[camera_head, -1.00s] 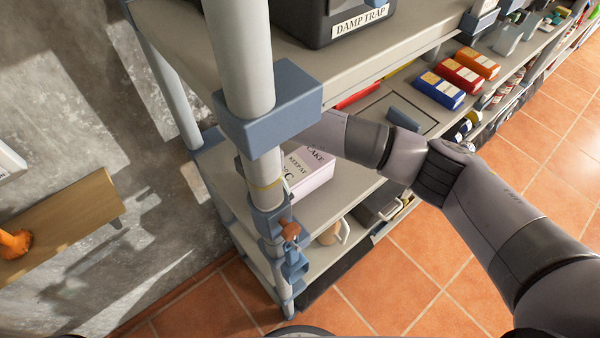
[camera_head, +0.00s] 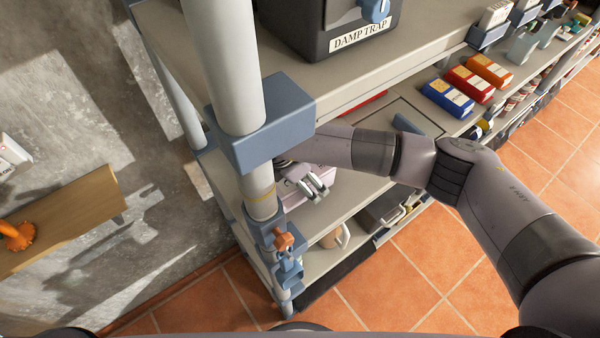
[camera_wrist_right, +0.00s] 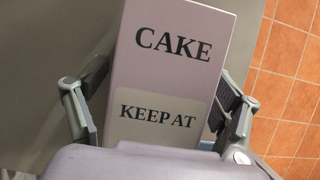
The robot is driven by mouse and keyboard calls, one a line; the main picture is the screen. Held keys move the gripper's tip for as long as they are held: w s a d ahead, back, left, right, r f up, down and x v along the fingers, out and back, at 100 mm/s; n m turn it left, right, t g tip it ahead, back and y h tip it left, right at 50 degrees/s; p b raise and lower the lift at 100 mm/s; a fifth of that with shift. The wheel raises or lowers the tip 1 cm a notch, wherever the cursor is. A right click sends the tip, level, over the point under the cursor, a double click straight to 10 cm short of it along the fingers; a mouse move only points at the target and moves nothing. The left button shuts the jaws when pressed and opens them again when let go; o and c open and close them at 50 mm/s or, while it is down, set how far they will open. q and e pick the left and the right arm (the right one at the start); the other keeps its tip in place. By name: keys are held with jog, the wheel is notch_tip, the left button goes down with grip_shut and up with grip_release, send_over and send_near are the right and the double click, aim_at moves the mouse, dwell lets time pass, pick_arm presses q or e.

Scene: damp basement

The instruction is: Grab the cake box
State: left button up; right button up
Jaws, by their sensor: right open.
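The cake box (camera_head: 322,184) is pale pink and sits on the middle shelf (camera_head: 346,200) of the rack. In the head view my right gripper (camera_head: 312,186) is over it and hides much of it. In the right wrist view the box (camera_wrist_right: 172,78) shows the words CAKE and KEEP AT, with its lower part hidden. My right gripper (camera_wrist_right: 158,118) is open, with one finger on each side of the box. I cannot tell whether the fingers touch it. My left gripper is not in view.
A rack post with a blue collar (camera_head: 262,125) stands left of my right gripper. The upper shelf (camera_head: 345,80) carries a dark damp trap (camera_head: 330,30). A mug (camera_head: 336,238) stands on the shelf below. Red, blue and orange boxes (camera_head: 447,97) are farther right.

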jog(key=shift+f, duration=0.3)
jog(key=shift+c, duration=0.4)
jog(key=c, duration=1.5)
